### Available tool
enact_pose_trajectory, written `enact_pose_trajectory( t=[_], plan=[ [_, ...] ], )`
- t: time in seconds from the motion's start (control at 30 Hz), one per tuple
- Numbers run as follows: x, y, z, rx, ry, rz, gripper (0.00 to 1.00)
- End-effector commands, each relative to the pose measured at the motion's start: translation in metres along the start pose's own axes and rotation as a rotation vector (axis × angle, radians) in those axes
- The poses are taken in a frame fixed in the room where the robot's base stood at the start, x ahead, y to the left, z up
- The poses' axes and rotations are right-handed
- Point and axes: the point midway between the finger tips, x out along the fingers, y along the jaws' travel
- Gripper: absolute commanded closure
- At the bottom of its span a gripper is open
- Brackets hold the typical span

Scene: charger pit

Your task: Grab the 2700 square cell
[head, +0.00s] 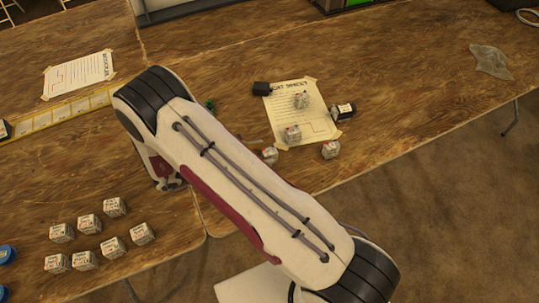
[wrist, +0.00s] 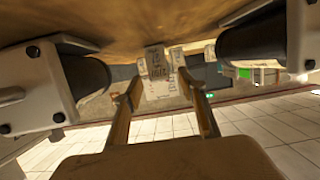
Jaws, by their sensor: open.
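White block-shaped cells with printed labels stand on the wooden tables. Several form two rows (head: 88,224) at lower left in the head view. Others are near the paper sheet: one on its upper part (head: 302,100), one on its lower left (head: 292,133), one at its lower right (head: 331,150), and one partly behind my arm (head: 270,155). I cannot read which is the 2700 square cell. In the wrist view, a labelled cell (wrist: 157,61) stands ahead, between the sides of my open, empty gripper (wrist: 166,76), apart from them. My arm mostly hides the gripper in the head view.
The taped paper sheet (head: 318,127) has a black block (head: 261,88) at its upper left and a dark cell (head: 344,111) at its right. Another sheet (head: 78,73) and a yellow strip (head: 70,112) lie at left. Crumpled plastic (head: 490,61) lies near the right edge.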

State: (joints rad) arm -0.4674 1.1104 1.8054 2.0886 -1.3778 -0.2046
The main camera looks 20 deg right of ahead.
Motion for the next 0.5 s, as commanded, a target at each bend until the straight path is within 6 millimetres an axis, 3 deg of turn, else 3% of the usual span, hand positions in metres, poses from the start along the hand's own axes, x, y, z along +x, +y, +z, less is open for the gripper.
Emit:
enact_pose_trajectory(
  t=[0.17,0.5],
  plan=[
    [0.0118,0.0002,0.0002,-0.001,0.0,0.0,0.59],
    [0.0128,0.0001,0.0003,0.0,0.0,0.0,0.59]
  ],
)
